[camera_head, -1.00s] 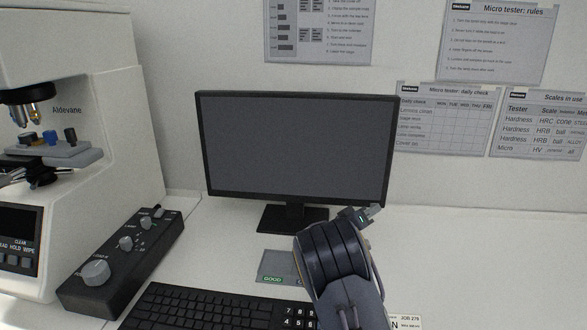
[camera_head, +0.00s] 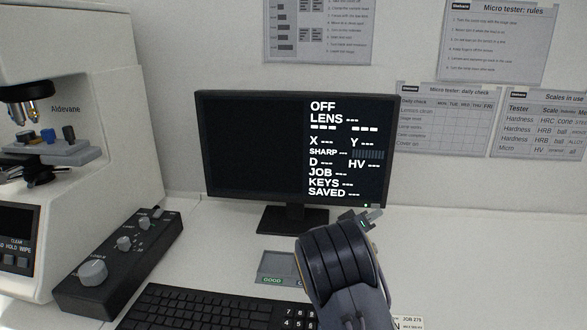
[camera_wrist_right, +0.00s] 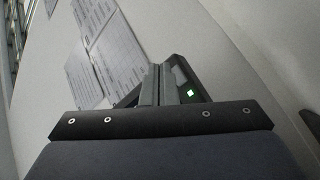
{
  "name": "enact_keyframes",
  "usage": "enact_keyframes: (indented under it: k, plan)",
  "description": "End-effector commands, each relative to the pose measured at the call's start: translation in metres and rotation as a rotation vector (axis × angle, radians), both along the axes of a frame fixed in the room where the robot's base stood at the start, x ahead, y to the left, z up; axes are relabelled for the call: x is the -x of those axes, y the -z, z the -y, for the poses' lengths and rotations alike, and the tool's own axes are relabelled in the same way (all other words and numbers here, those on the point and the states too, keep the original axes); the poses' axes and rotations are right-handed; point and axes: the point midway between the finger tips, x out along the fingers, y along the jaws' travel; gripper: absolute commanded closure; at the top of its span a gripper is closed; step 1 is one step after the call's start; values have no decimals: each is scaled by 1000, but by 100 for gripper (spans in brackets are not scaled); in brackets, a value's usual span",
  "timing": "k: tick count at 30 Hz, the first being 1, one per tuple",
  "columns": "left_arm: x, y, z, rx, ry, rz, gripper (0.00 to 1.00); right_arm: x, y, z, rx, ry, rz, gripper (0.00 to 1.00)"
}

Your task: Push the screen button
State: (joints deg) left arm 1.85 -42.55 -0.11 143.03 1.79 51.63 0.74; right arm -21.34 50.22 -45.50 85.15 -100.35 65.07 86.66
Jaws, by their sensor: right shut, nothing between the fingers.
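The monitor (camera_head: 255,150) stands on the desk, its screen lit with white text on the right half, topped by "OFF". In the right wrist view the closed fingers (camera_wrist_right: 156,86) are beside the monitor's dark edge. My left gripper is not in view.
A keyboard (camera_head: 205,308) and a small tray (camera_head: 273,262) marked "GOOD" lie in front of the monitor. A black control box (camera_head: 125,262) with knobs and a white tester (camera_head: 90,110) stand at left. The desk right of the monitor is clear.

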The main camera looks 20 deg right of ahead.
Motion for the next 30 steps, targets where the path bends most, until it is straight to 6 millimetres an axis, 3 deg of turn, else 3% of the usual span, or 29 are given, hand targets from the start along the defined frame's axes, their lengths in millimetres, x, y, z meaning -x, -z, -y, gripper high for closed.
enact_keyframes:
  k: [16, 30]
  plan:
    - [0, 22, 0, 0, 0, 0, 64, 46, 1, -26, -1, -1, 1, 100]
    - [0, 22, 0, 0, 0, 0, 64, 49, 0, -27, -1, -1, 0, 100]
